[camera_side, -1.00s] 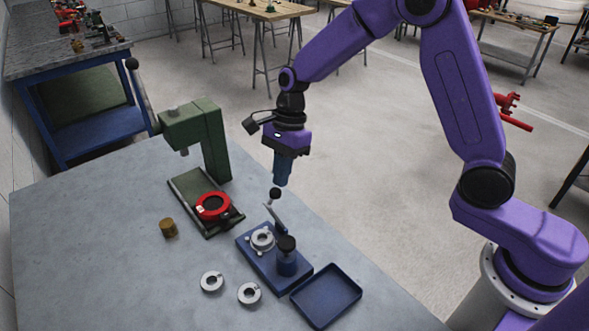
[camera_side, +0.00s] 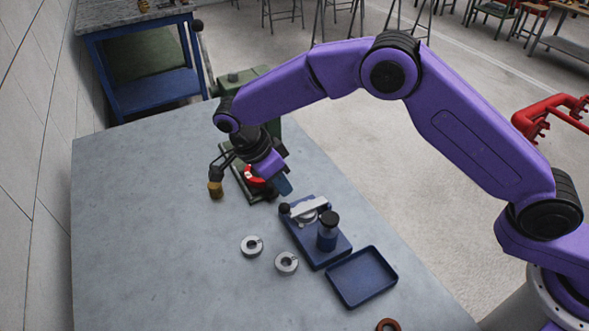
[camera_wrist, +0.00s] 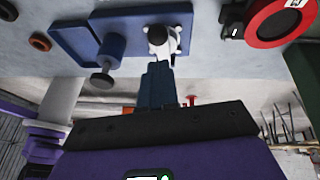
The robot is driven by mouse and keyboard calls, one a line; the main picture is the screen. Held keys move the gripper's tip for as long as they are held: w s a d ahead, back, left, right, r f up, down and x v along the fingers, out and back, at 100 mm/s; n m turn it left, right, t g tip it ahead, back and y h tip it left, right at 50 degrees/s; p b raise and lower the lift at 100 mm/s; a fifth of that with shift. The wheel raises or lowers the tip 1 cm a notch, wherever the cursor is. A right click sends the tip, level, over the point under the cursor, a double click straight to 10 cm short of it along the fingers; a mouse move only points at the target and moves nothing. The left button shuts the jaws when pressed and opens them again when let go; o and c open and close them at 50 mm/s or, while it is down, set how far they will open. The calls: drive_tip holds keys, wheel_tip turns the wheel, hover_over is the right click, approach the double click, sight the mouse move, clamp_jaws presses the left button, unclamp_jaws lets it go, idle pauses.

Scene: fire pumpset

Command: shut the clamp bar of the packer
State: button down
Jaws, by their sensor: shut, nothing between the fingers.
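The packer (camera_side: 337,250) is a blue base with a dark-capped blue post (camera_side: 327,232) at its right end. Its pale clamp bar (camera_side: 312,205) lies low and nearly flat across the base, over a grey ring that is partly covered. The bar's black ball knob (camera_side: 284,209) is at its left end. My gripper (camera_side: 286,188) is shut and empty, just behind and above the knob end. In the wrist view, the gripper (camera_wrist: 157,70) is by the bar's black knob (camera_wrist: 157,36). I cannot tell whether it touches the knob.
Two grey rings (camera_side: 252,245) lie on the table in front of the packer. A blue tray (camera_side: 362,277) is to its right. The table's front left is clear.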

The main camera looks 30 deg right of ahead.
drive_tip(key=shift+a+f, duration=0.65)
drive_tip(key=shift+f, duration=0.25)
drive_tip(key=shift+a+f, duration=0.6)
drive_tip(key=shift+f, duration=0.25)
drive_tip(key=v, duration=1.2)
drive_tip(key=shift+d, duration=0.1)
